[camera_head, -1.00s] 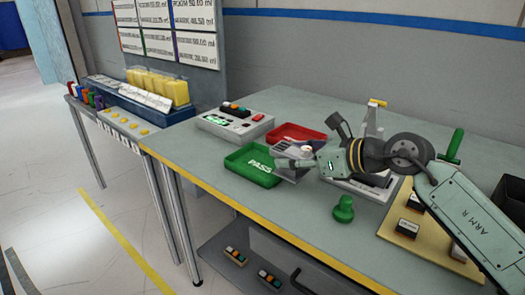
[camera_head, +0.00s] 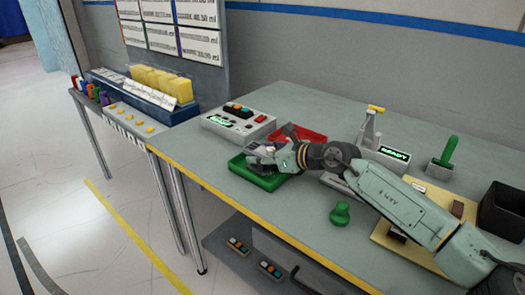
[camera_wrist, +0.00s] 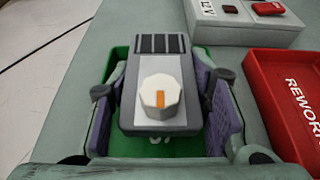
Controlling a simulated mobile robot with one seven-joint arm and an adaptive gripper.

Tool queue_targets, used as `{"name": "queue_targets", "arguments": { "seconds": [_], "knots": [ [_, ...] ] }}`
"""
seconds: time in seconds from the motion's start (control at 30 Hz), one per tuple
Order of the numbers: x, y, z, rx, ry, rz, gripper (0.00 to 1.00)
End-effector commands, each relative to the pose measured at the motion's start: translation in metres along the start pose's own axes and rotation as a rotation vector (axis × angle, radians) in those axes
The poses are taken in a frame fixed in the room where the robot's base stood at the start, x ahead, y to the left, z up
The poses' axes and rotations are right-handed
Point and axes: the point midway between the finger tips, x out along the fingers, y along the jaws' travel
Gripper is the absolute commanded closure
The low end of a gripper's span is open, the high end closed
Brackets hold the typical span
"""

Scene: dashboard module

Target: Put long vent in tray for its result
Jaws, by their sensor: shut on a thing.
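The long vent (camera_wrist: 158,75) is a grey module with dark slats at its far end and a white knob with an orange mark. My gripper (camera_wrist: 165,100) is shut on it, with purple pads on both its sides. In the wrist view the vent is above the green tray (camera_wrist: 120,52); whether it touches the tray floor I cannot tell. In the head view my gripper (camera_head: 262,153) is over the green tray (camera_head: 266,183) and hides part of it. The red tray (camera_head: 315,135), marked REWORK in the wrist view (camera_wrist: 270,90), is beside it on the right.
A tester box (camera_head: 238,120) with buttons and a lit display stands behind the trays. A fixture with a READY display (camera_head: 393,155), a green knob (camera_head: 340,213), a green-handled tool (camera_head: 446,152) and a black bin (camera_head: 503,212) are to the right. The table's front left is clear.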

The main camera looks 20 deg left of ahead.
Motion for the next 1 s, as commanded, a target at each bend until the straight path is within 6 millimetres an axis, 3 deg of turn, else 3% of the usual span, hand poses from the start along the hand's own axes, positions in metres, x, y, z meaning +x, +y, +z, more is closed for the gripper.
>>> {"name": "queue_targets", "arguments": {
  "seconds": [0.37, 0.4, 0.7, 1.0],
  "knots": [
    [0.0019, -0.0001, -0.0048, -0.002, -0.001, 0.0, 0.93],
    [0.0015, 0.0, -0.0042, -0.001, 0.0, 0.0, 0.54],
    [0.0013, 0.0, -0.0036, -0.001, 0.0, 0.0, 0.36],
    [0.0007, 0.0, -0.0022, -0.001, 0.0, 0.0, 0.36]
  ]
}}
